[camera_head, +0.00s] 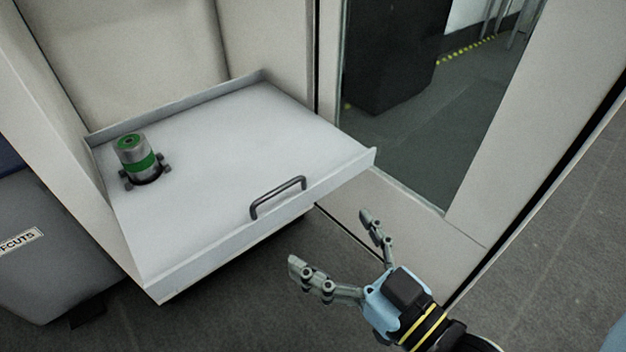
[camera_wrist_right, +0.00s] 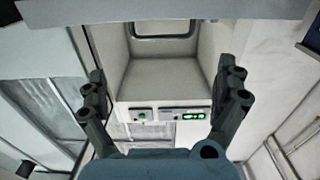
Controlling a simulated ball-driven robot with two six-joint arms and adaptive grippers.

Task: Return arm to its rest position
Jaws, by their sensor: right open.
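My right gripper (camera_head: 333,250) is in the lower right of the head view, its fingers spread apart with nothing between them. It is in front of the pulled-out drawer tray, apart from its dark handle (camera_head: 278,197). In the right wrist view the two fingers of the right gripper (camera_wrist_right: 165,95) stand wide apart at left and right, with an empty gap between them. My left gripper is not in view.
The grey tray (camera_head: 235,150) sticks out of a pale cabinet. A grey cylinder with a green band (camera_head: 137,158) stands upright in a holder at its left. A grey bin (camera_head: 45,250) stands at far left. A glass panel (camera_head: 420,90) is at right.

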